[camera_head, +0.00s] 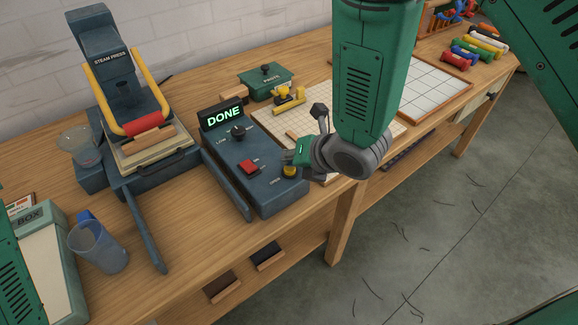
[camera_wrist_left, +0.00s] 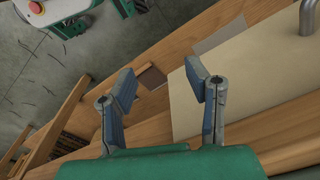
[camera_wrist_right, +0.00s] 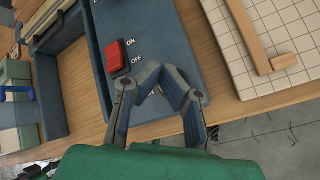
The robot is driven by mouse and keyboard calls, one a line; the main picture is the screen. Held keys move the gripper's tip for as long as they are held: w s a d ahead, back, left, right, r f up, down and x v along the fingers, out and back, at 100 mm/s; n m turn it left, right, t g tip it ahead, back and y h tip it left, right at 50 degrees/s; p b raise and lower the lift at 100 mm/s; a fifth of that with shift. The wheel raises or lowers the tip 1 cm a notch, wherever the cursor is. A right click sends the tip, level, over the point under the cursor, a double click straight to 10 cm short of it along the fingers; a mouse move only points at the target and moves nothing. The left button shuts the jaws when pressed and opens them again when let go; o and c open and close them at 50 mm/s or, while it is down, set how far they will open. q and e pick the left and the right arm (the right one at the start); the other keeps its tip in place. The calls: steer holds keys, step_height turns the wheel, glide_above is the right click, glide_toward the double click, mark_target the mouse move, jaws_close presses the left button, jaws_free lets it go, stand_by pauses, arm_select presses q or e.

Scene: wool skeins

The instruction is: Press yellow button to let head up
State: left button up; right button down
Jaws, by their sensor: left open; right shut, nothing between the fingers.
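The yellow button (camera_head: 289,171) is at the near right corner of the dark blue control box (camera_head: 265,188), beside an "OPEN" label. My right gripper (camera_head: 290,157) is shut and empty, its tips just over or at the button; contact cannot be told. The display (camera_head: 223,115) reads DONE. My left gripper (camera_wrist_left: 160,85) is open and empty over the bench's front.
The red switch (camera_head: 249,167) and a black knob (camera_head: 238,131) sit on the same box. A clear blue cup (camera_head: 98,247) and a pale box (camera_head: 50,270) are at front left. A gridded board (camera_head: 262,117) lies behind my right gripper.

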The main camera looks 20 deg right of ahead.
steer(key=shift+f+b, duration=0.4)
steer(key=shift+f, duration=0.15)
stand_by(0.6)
steer(key=shift+a+r+p, duration=0.1)
steer(key=shift+r+p, duration=0.65)
steer(key=shift+r, duration=0.3)
steer(key=shift+r, duration=0.1)
